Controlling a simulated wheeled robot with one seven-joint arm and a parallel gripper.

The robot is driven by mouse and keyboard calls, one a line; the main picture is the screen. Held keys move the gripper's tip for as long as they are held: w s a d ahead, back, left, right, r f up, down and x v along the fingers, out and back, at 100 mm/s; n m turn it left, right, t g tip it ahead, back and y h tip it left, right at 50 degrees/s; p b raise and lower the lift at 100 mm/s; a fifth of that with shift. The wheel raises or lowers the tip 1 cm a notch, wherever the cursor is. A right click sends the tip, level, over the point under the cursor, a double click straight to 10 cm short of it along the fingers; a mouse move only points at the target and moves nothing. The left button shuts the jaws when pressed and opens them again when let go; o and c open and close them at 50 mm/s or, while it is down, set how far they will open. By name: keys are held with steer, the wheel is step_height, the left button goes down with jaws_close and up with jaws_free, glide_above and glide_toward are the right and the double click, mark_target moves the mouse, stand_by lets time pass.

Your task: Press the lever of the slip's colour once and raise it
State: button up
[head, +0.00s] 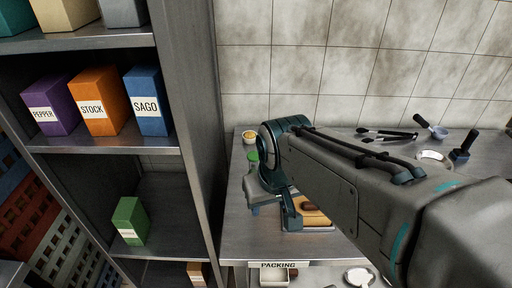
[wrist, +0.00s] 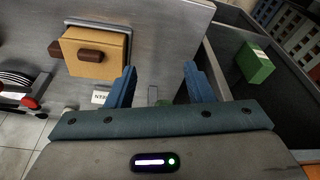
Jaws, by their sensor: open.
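I cannot make out any lever or coloured slip in either view. My gripper (head: 277,207) is over the left part of the steel counter (head: 240,238). In the wrist view its two blue fingers (wrist: 160,86) are spread apart with no object held between them.
A shelf unit (head: 205,120) stands left of the counter, with purple, orange and blue boxes and a green box (head: 130,220) lower down. Tongs (head: 388,134), a yellow-filled bowl (head: 249,137) and a green-topped jar (head: 252,158) are on the counter. A PACKING label (head: 278,265) marks its front.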

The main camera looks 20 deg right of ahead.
steer(key=w+a+r+m+g+h+p, duration=0.1)
steer(key=w+r+g+p, duration=0.15)
steer(key=w, duration=0.45)
steer(key=w+a+r+m+g+h+p, duration=0.1)
steer(key=w+r+p, duration=0.25)
steer(key=w, duration=0.45)
steer(key=f, duration=0.4)
steer(key=d+f+p, duration=0.1)
steer(key=f, duration=0.3)
steer(key=d+f, duration=0.1)
steer(key=f, duration=0.3)
steer(key=shift+s+d+f, duration=0.25)
steer(key=shift+s, duration=0.1)
